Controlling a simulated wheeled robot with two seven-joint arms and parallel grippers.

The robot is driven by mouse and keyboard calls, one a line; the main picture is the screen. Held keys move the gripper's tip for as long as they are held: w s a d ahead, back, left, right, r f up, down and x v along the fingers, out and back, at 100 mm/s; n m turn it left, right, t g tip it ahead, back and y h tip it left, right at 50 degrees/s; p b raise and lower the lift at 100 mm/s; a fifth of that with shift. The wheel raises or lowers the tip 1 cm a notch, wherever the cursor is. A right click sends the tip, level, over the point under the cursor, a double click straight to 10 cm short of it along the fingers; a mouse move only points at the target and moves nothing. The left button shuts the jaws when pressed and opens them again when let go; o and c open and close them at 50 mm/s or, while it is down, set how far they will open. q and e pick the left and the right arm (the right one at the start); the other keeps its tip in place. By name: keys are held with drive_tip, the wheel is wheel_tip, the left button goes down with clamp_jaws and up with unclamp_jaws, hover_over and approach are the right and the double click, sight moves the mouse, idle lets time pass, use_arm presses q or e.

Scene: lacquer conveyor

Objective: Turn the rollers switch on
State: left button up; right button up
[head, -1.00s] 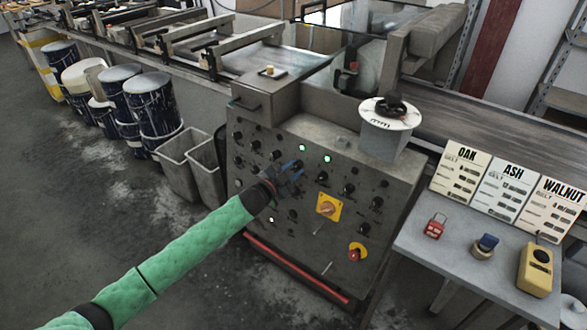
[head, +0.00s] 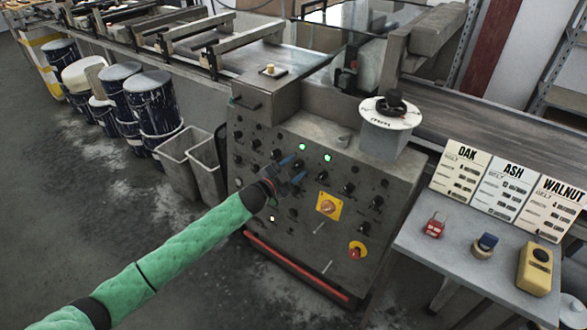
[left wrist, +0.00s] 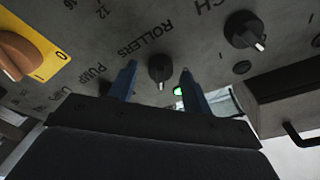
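The rollers switch is a black rotary knob (left wrist: 160,68) beside the word ROLLERS in the left wrist view. Its pale pointer mark faces down in that picture. My left gripper (left wrist: 158,70) is open, with one blue finger on each side of the knob; I cannot tell whether they touch it. In the head view the left gripper (head: 294,170) is at the grey control panel (head: 310,235), around a dark knob (head: 299,164). A lit green lamp (left wrist: 179,90) shows just by one finger in the wrist view. My right gripper is not in view.
Other black knobs (head: 349,188) surround the switch. An orange switch on a yellow plate (head: 328,206) and a red button (head: 355,253) sit lower right. A grey table (head: 465,268) with signs stands right; grey bins (head: 180,155) stand left.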

use_arm(q)
drive_tip(key=shift+s+a+f, duration=0.1)
drive_tip(key=shift+s+a, duration=0.25)
drive_tip(key=shift+s, duration=0.05)
drive_tip(key=b+v, duration=0.1)
drive_tip(key=v, duration=0.5)
drive_tip(key=shift+s+a, duration=0.25)
drive_tip(key=shift+s, duration=0.05)
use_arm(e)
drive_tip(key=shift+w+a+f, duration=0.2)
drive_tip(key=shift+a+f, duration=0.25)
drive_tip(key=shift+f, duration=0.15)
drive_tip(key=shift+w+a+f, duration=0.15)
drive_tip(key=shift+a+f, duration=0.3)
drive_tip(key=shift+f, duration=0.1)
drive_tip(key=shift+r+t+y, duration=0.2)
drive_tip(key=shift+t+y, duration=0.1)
